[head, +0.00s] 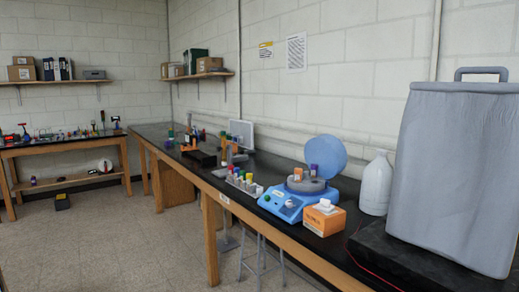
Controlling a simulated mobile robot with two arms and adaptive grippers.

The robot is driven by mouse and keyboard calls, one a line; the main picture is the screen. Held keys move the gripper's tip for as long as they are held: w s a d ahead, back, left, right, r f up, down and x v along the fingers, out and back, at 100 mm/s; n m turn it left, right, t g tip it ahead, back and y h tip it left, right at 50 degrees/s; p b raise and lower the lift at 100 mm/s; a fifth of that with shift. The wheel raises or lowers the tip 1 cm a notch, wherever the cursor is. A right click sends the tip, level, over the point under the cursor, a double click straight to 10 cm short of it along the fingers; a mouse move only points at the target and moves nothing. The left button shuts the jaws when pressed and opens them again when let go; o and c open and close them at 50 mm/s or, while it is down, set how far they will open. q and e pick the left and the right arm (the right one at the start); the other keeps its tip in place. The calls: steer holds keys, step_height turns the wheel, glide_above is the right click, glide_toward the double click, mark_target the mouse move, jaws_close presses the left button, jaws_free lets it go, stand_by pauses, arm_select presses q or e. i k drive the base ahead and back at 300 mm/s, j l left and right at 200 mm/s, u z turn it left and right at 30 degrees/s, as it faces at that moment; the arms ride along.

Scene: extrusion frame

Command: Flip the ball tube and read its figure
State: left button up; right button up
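I cannot make out the ball tube for certain. Small upright tubes with coloured caps stand in a row in a rack (244,185) on the long black bench at the middle, too small to read. More small upright items stand farther back on the bench, too small to identify. No figure can be read. Neither of my grippers is in view.
The black bench (262,173) runs along the right wall. On it are an orange tissue box (324,218), a white jug (376,184) and a large grey covered case (455,170). A cluttered wooden table (70,144) stands back left.

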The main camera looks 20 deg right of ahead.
mark_target(223, 133)
steer(key=i+j+z, duration=0.25)
steer(key=i+z, duration=0.25)
steer(key=i+j+z, duration=0.5)
steer(key=i, duration=0.15)
